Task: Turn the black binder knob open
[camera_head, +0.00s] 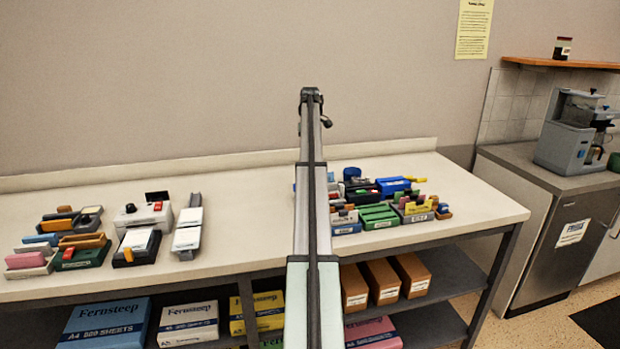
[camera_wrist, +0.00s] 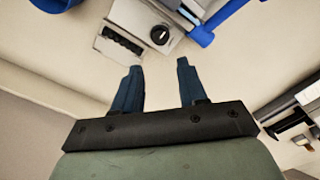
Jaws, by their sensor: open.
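In the wrist view a dark round knob (camera_wrist: 160,35) with a pale mark sits on a light grey and white unit (camera_wrist: 146,16). A dark slotted strip (camera_wrist: 123,43) lies beside it on the left. This looks like the binder, but I cannot be sure. My gripper (camera_wrist: 158,66) is open and empty, with its two blue fingers apart. The knob appears beyond the fingertips, roughly between them and not touched. In the head view my arm covers the middle of the table, and I cannot make out the knob there.
The long white table (camera_head: 250,214) holds several coloured desk items on both sides of my arm. In the wrist view a blue object (camera_wrist: 202,35) lies right of the knob. Grey and black items (camera_wrist: 290,122) are at the right. Bare table shows left of my arm.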

